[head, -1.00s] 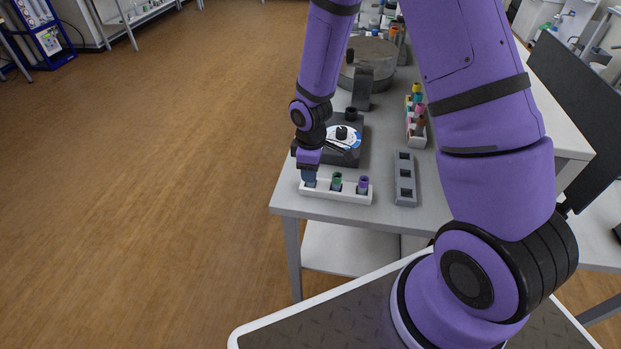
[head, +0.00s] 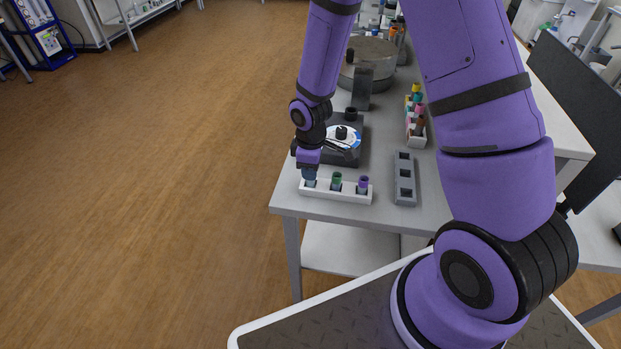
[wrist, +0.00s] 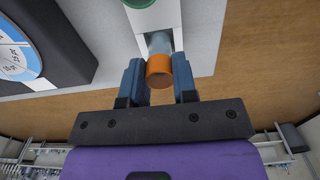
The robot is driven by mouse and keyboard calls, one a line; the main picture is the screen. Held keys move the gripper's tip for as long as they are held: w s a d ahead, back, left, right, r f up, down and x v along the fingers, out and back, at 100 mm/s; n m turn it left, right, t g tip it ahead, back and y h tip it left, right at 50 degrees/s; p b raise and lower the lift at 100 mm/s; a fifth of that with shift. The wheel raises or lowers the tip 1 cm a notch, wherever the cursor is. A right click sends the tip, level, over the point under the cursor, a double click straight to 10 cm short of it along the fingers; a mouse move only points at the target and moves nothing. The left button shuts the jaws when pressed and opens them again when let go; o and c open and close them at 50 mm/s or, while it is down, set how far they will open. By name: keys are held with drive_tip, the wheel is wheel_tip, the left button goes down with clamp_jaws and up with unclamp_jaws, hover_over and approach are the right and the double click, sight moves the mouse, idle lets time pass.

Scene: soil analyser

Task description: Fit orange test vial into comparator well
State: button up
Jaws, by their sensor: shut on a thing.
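The orange-capped test vial (wrist: 159,72) is between the two blue fingers of my gripper (wrist: 158,82) in the wrist view, which are shut on it. Its clear body extends toward the end slot of the white rack (wrist: 153,17). I cannot tell how deep it sits in that slot. In the head view my gripper (head: 309,175) is over the left end of the white rack (head: 345,195), and the fingers hide the orange cap. The dark comparator (head: 343,157) with its blue and white dial (head: 342,138) stands just behind the rack. Its well is not clearly visible.
Green (head: 336,179) and purple (head: 363,183) capped vials stand in the same rack. A grey block with square holes (head: 405,178) lies to the right. A holder with several coloured bottles (head: 416,141) stands farther back. The table's left edge is close to my gripper.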

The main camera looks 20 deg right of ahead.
drive_tip(key=shift+r, duration=2.55)
